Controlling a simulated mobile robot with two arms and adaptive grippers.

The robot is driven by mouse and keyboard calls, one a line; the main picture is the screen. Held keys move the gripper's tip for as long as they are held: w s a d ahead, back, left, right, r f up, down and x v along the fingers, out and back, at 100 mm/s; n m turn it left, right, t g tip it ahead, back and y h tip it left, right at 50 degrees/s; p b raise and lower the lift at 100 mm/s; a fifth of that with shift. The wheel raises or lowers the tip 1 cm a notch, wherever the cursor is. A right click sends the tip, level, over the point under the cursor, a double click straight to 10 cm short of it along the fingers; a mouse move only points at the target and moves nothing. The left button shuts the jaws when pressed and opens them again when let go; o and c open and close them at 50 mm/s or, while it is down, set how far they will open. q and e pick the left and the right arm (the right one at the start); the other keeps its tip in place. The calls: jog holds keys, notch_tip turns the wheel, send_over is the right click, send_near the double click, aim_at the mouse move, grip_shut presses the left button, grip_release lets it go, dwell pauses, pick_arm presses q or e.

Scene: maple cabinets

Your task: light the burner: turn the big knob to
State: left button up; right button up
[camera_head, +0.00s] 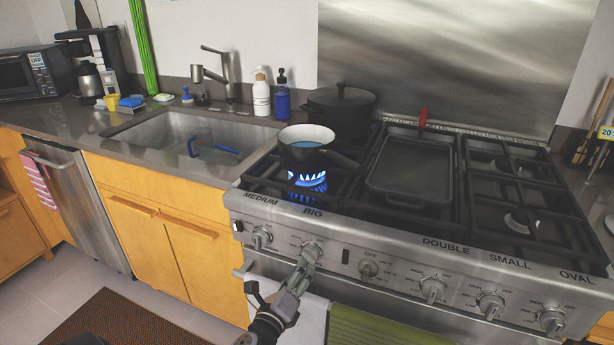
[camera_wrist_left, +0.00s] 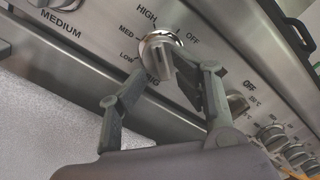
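The big knob (camera_head: 312,249) is on the range front below the label BIG. It shows large in the left wrist view (camera_wrist_left: 159,62), with HIGH, MED, LOW and OFF marked around it. My left gripper (camera_head: 301,266) is at this knob. In the left wrist view its fingers (camera_wrist_left: 160,82) are spread, one on each side of the knob's grip; the right finger looks very close to it, and contact is unclear. Blue flames (camera_head: 308,180) burn on the burner under a white-rimmed dark pot (camera_head: 305,149). My right gripper is not in view.
The medium knob (camera_head: 261,237) is left of the big knob, and the oven knob (camera_head: 368,268) is right of it. A white towel (camera_head: 300,318) and a green towel (camera_head: 385,328) hang below. A large lidded pot (camera_head: 340,105) stands behind the lit burner.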

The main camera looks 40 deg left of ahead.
pick_arm(q)
jog(key=b+v, duration=0.1)
jog(key=v, duration=0.6)
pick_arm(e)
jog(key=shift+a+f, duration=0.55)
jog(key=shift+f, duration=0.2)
pick_arm(q)
jog(key=shift+s, duration=0.1)
jog(key=s+d+f+n+g+h+p, duration=0.1)
jog(key=s+d+f+n+g, duration=0.2)
jog(key=f, duration=0.6)
jog(key=s+d+f+n+g+h+p, duration=0.1)
jog(key=s+d+f+n+g+p, duration=0.2)
jog(key=f, duration=0.7)
jog(key=s+d+f+n+g+h, duration=0.1)
jog(key=d+f+n+g, duration=0.15)
jog(key=f+n, duration=0.45)
jog(key=s+d+f+n+g+p, duration=0.1)
jog(key=s+f+n+g, duration=0.3)
jog(key=s+f, duration=0.5)
jog(key=s+d+f+n+g+h, duration=0.1)
jog(key=s+f+n+g, duration=0.3)
jog(key=s+f, duration=0.6)
jog(key=s, duration=0.9)
jog(key=shift+d+f+p, duration=0.25)
jog(key=shift+p, duration=0.15)
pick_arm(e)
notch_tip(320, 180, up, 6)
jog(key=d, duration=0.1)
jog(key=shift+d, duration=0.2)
